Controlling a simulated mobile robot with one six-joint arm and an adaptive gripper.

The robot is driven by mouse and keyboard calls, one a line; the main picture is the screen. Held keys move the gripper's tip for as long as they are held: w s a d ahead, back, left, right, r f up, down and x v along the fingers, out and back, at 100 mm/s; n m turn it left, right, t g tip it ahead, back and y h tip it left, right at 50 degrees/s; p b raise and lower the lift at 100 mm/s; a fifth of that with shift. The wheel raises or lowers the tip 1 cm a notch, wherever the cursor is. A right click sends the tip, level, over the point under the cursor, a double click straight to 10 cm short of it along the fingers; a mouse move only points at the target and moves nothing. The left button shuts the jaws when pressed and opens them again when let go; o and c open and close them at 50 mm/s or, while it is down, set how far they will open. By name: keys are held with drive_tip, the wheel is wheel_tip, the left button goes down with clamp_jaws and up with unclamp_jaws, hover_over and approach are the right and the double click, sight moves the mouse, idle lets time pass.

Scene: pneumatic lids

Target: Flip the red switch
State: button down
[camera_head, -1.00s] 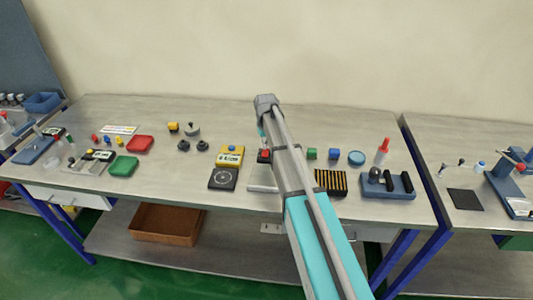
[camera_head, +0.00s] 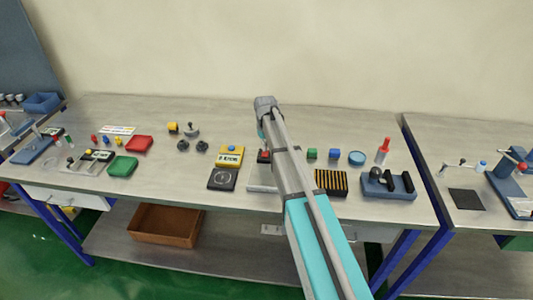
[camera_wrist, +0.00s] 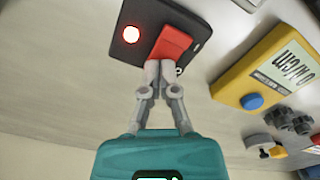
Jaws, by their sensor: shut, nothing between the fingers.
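The red switch (camera_wrist: 172,45) sits on a dark plate (camera_wrist: 130,48) in the wrist view, with a glowing red lamp (camera_wrist: 131,34) beside it. My gripper (camera_wrist: 160,68) is shut and empty, its fingertips at the near edge of the red switch, touching or very close to it. In the head view a bit of the red switch (camera_head: 263,156) shows just left of my arm; my arm hides the rest of the switch box and my fingers.
A yellow box with a display and blue button (camera_wrist: 252,101) stands beside the switch plate. A black dial box (camera_head: 222,179) is in front of it. A black-and-yellow striped block (camera_head: 331,182) lies right of my arm. The table's back strip is clear.

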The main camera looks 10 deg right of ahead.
idle(0.3)
drive_tip(key=shift+r+p, duration=3.4)
drive_tip(key=shift+p, duration=0.1)
drive_tip(key=shift+s, duration=0.1)
drive_tip(key=s+m, duration=0.2)
drive_tip(key=s, duration=2.6)
drive_tip(key=shift+s+d, duration=0.3)
drive_tip(key=shift+s, duration=0.1)
